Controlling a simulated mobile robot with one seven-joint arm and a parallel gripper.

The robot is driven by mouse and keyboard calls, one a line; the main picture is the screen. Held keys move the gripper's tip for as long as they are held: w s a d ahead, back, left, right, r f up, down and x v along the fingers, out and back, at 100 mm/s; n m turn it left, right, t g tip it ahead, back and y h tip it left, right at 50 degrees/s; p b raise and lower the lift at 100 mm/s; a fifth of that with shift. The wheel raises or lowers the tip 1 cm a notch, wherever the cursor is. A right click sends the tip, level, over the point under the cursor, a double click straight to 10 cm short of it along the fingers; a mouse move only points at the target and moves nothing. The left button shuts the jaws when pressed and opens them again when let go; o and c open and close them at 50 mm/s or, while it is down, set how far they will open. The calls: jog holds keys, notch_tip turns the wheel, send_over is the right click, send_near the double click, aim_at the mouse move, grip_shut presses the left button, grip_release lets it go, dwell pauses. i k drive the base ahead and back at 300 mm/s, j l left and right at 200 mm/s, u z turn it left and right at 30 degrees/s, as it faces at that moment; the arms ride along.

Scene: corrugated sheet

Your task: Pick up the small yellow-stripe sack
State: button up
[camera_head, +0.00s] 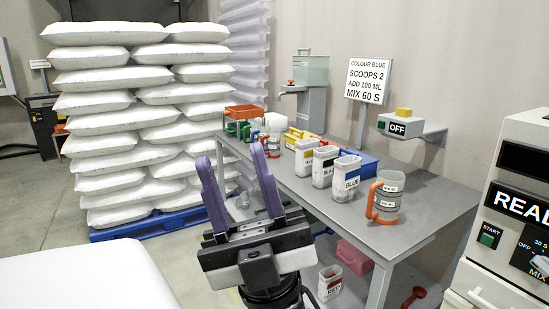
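My gripper (230,154) is open and empty, with its two purple fingers spread wide and pointing up in the picture. It is in front of the grey table's left end and the sack stack. I cannot make out a small sack with a yellow stripe. Large plain white sacks (112,78) are piled high on a blue pallet (150,226) at the left. A yellow object (293,133) shows partly behind the containers on the table, but I cannot tell what it is.
The grey table (425,213) carries labelled canisters (346,179), a jug with an orange handle (386,197) and an orange tray (244,111). A machine (510,200) stands at the right. A white surface (85,278) fills the lower left. Floor shows between it and the pallet.

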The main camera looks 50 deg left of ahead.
aim_at(304, 148)
jog(key=u, duration=1.35)
